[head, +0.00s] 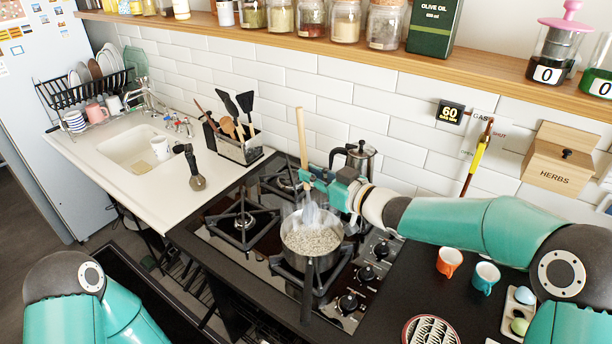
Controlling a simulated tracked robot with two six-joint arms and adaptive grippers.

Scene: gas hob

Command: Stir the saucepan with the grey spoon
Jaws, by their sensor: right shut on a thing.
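The saucepan (311,262) sits on a front burner of the gas hob, its dark handle pointing toward the front edge. It holds a pale, grainy food (318,240), and whitish steam seems to rise from it. My right gripper (308,181) is above the pan's back rim, shut on the grey spoon. The spoon's light wooden handle (302,135) stands nearly upright above the fingers. Its grey head (308,212) points down into the pan; steam blurs whether its tip touches the food. My left arm shows at the lower left, but its gripper is out of view.
A moka pot (360,158) stands behind my right gripper. A utensil holder (240,150) is at the back left, by the sink (135,150). An orange mug (449,262) and a teal mug (485,277) stand right of the hob. The left burners are empty.

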